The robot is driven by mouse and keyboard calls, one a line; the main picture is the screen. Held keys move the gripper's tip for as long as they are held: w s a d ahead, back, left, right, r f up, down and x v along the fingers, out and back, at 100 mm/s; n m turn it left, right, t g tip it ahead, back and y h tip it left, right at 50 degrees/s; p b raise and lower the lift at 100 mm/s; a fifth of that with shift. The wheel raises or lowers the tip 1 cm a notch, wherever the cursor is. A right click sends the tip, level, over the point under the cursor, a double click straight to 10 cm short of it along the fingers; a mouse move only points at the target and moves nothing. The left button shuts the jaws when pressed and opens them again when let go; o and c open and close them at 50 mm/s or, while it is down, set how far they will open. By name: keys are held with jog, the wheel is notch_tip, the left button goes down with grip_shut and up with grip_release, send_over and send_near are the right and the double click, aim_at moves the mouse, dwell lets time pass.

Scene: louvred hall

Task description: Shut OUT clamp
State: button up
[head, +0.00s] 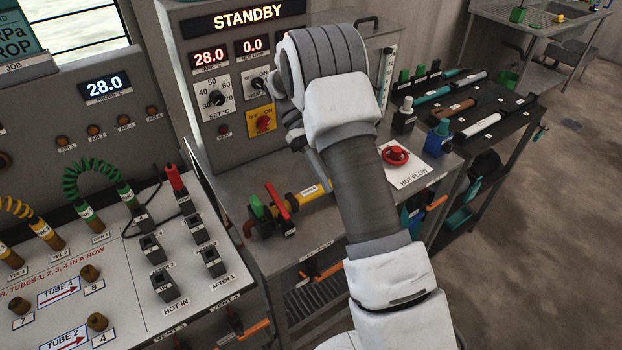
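No label reading OUT is legible, so I cannot tell which part is the OUT clamp. A red lever (277,200) and a green handle (256,207) stand on a yellow and dark red pipe fitting (290,205) on the metal bench. Small tags there are too small to read. Orange-handled parts, one under the bench (330,271) and one by the lower left panel (255,326), are partly hidden. My gripper (300,142) is in front of the STANDBY cabinet, above and behind the fitting. My wrist hides most of it, and its fingers cannot be made out clearly.
The STANDBY cabinet (212,128) stands behind my arm, with a yellow-plated red switch (263,122). A red HOT FLOW knob (395,156) is right of my arm. A sloped panel with hoses and sockets (120,285) fills the lower left. Open floor (550,220) lies right.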

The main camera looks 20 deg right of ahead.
jog(key=shift+a+r+t, duration=0.1)
jog(key=shift+a+t, duration=0.15)
jog(key=shift+t, duration=0.25)
jog(key=shift+c, duration=1.2)
jog(key=shift+s+a+t+y+b, duration=0.1)
jog(key=shift+a+t+y+b, duration=0.35)
jog(key=shift+t, duration=0.25)
grip_shut()
jog(key=t+y+b, duration=0.3)
jog(key=t+y, duration=0.1)
jog(key=t, duration=0.9)
send_near(274, 192)
jog(key=b+x, duration=0.1)
jog(key=x, duration=0.5)
jog(key=shift+f, duration=0.35)
